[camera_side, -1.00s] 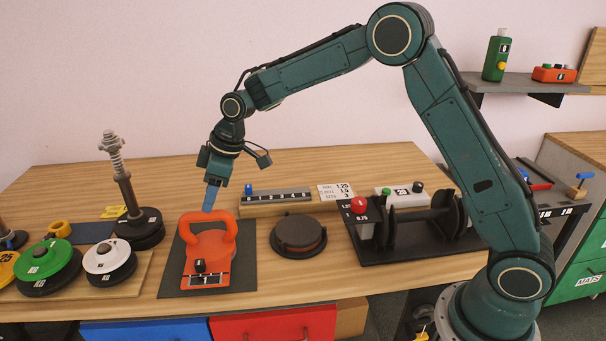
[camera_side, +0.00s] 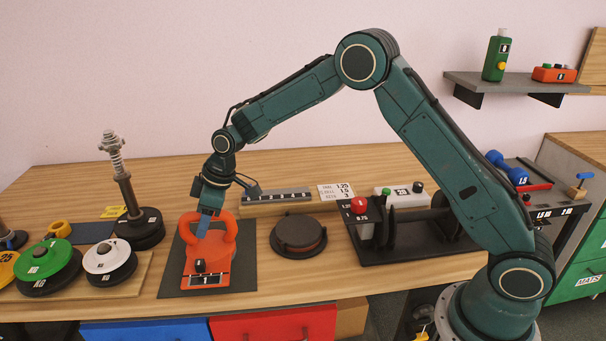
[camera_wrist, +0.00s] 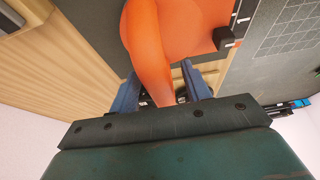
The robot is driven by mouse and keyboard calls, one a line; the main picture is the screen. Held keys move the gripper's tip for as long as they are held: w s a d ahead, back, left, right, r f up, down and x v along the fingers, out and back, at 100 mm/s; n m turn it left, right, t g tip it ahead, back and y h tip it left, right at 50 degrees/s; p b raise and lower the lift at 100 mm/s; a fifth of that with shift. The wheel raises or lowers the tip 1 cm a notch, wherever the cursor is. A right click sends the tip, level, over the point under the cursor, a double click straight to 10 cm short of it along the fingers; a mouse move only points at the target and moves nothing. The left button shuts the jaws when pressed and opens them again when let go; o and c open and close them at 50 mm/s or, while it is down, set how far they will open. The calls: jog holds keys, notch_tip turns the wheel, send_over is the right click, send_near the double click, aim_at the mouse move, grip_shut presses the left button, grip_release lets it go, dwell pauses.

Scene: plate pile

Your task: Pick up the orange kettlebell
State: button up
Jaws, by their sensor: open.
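The orange kettlebell (camera_side: 207,265) stands upright on a dark mat (camera_side: 243,280) at the front left of the bench, with its handle on top. My gripper (camera_side: 204,228) points down at the handle, its blue fingers level with the handle's top bar. In the wrist view the kettlebell handle (camera_wrist: 150,55) passes between the two blue fingers of my gripper (camera_wrist: 160,92). The fingers are apart, one on each side of the handle. I cannot tell whether either finger touches it.
Weight plates (camera_side: 108,262) and a spring post (camera_side: 128,185) stand to the left. A dark round plate (camera_side: 298,235) lies to the right, beside a black rack (camera_side: 405,245). A wooden block with a numbered strip (camera_side: 275,198) is behind. Bare wood lies between the mat and the round plate.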

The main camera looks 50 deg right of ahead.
jog(key=shift+w+a+f, duration=0.15)
jog(key=shift+f, duration=0.35)
jog(key=shift+c, duration=0.2)
grip_shut()
dwell(1.1)
jog(key=shift+r, duration=0.15)
